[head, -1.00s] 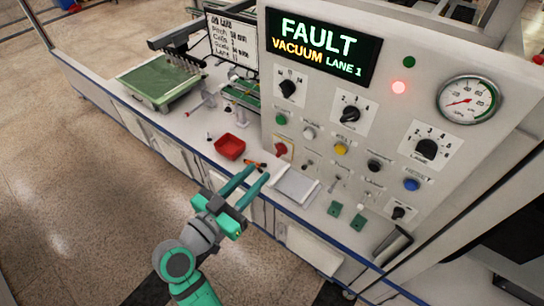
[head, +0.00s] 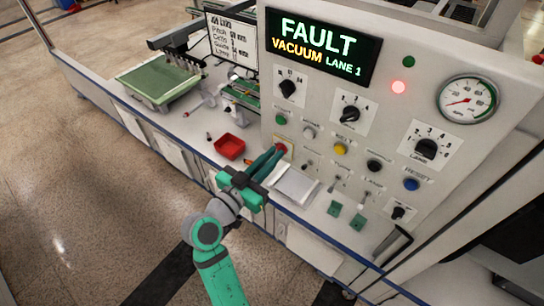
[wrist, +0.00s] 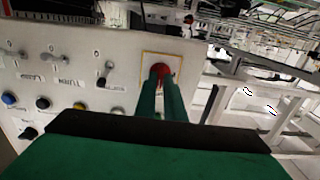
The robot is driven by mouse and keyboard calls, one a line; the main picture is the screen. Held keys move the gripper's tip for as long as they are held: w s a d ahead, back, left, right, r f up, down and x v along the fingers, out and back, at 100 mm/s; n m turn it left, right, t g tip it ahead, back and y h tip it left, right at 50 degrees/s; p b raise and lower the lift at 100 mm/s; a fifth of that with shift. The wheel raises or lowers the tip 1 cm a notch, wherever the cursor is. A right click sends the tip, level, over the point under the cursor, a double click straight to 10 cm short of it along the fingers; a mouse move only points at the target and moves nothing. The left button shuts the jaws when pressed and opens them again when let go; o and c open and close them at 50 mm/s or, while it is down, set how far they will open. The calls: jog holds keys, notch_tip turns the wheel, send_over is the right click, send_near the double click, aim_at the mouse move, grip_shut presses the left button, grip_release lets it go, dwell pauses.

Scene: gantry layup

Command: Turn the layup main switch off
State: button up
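The main switch is a red knob (head: 282,148) on a yellowish plate at the lower left of the control panel (head: 318,115). My gripper (head: 279,151) reaches it from the front, its teal fingers close together with their tips at the knob. In the wrist view the red knob (wrist: 160,70) shows between and just above the two fingertips, on its yellow-edged plate. The fingers appear closed on the knob's sides. They hide part of it, so its exact turn angle cannot be told.
The display (head: 320,45) reads FAULT, VACUUM LANE 1, and a red lamp (head: 399,87) is lit. A red tray (head: 229,146) and a white pad (head: 297,184) lie on the bench near my gripper. Several other knobs and buttons sit to the right.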

grip_shut()
jog(key=shift+w+f+n, duration=0.1)
jog(key=shift+n, duration=4.35)
jog(key=shift+w+f+n, duration=0.1)
jog(key=shift+n, duration=4.35)
jog(key=o, duration=0.7)
grip_release()
jog(key=shift+a, duration=0.1)
jog(key=v, duration=1)
jog(key=shift+s+a, duration=0.2)
jog(key=shift+s, duration=0.1)
